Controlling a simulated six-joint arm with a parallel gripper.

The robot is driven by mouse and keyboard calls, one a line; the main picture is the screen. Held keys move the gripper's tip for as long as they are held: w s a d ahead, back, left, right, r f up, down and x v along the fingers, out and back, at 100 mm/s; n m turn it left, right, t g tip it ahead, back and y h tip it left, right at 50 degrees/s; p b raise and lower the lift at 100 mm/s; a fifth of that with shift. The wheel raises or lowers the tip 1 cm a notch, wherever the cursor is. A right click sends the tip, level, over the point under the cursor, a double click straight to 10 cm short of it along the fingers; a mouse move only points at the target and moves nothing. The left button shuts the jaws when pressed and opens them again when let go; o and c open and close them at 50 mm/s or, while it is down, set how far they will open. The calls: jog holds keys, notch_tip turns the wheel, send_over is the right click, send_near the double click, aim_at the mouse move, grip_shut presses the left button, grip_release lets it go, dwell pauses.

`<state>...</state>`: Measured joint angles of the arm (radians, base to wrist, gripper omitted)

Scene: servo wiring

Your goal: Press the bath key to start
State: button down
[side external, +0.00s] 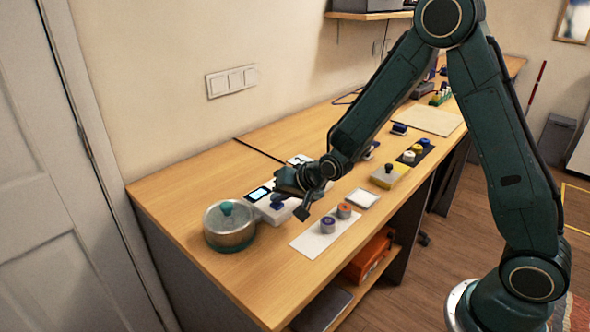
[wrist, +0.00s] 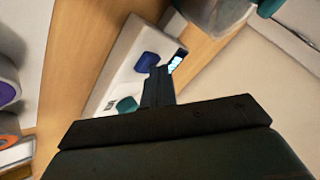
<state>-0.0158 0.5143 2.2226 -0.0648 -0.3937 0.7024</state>
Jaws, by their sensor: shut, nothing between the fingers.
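A white control unit (side external: 268,212) with a small lit display (side external: 259,194) and a blue key (side external: 277,200) sits on the bench beside a round lidded pot (side external: 229,228). In the wrist view the unit (wrist: 124,66) shows its blue key (wrist: 147,62), a teal key (wrist: 127,104) and part of the display (wrist: 176,62). No key label is readable. My gripper (side external: 303,212) is shut and empty, pointing down over the right side of the unit. In the wrist view its fingertips (wrist: 158,72) overlap the unit between the blue key and the display; contact cannot be told.
A white mat (side external: 312,241) with a purple-topped (side external: 327,224) and an orange-topped jar (side external: 344,210) lies in front. The wall is close behind the bench; bare wood lies in front of the pot.

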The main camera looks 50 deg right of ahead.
aim_at(280, 205)
dwell(0.6)
jog(key=shift+r, duration=0.85)
jog(key=shift+r, duration=2.45)
